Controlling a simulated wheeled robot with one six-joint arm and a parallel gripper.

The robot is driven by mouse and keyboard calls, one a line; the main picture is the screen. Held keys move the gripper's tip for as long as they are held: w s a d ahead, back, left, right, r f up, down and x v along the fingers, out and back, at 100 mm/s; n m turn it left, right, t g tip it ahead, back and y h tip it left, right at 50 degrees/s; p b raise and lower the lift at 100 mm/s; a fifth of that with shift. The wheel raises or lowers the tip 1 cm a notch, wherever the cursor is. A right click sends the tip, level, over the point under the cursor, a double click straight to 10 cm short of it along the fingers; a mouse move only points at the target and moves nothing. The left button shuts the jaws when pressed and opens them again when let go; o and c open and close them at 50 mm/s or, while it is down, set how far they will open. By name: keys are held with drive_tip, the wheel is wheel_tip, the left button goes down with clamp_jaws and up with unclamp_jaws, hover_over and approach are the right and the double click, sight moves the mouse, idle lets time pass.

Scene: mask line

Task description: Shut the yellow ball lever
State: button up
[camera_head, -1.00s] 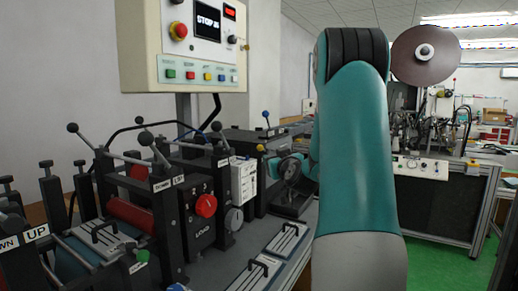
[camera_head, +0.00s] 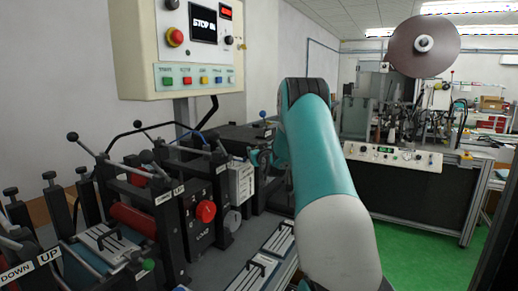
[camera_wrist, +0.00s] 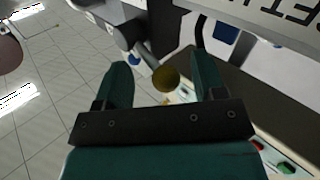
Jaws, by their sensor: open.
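The yellow ball (camera_wrist: 166,77) shows dark yellow in the wrist view, at the end of a grey lever rod (camera_wrist: 147,57) that runs up and left to a dark machine part. My gripper (camera_wrist: 165,62) is open, with one teal finger to the left of the ball and one to the right. The ball appears between the fingers in the picture, with gaps on both sides. I cannot tell how deep it sits between them. In the head view my teal arm hides most of the gripper, and I cannot make out the yellow ball there.
A control panel (camera_head: 194,79) with a red knob hangs above the machine line. Black-knobbed levers (camera_head: 147,157) and a red dial (camera_head: 205,211) stand left of my arm. A blue ball lever (camera_head: 262,114) is behind. Green floor (camera_head: 420,255) lies open at right.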

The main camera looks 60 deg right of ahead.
drive_tip(key=c, duration=0.9)
drive_tip(key=shift+d+r+m+g+y+p, duration=0.15)
drive_tip(key=shift+r+m+g+y+p, duration=0.15)
drive_tip(key=shift+r+p, duration=0.3)
drive_tip(key=shift+d+r+m+y+p, duration=0.15)
drive_tip(key=shift+m+y+p, duration=0.15)
drive_tip(key=shift+m+p, duration=0.15)
drive_tip(key=shift+d+m+g+y+p, duration=0.4)
drive_tip(key=shift+m+g+y+p, duration=0.25)
drive_tip(key=shift+g+y, duration=0.15)
drive_tip(key=o, duration=0.9)
drive_tip(key=shift+w, duration=0.1)
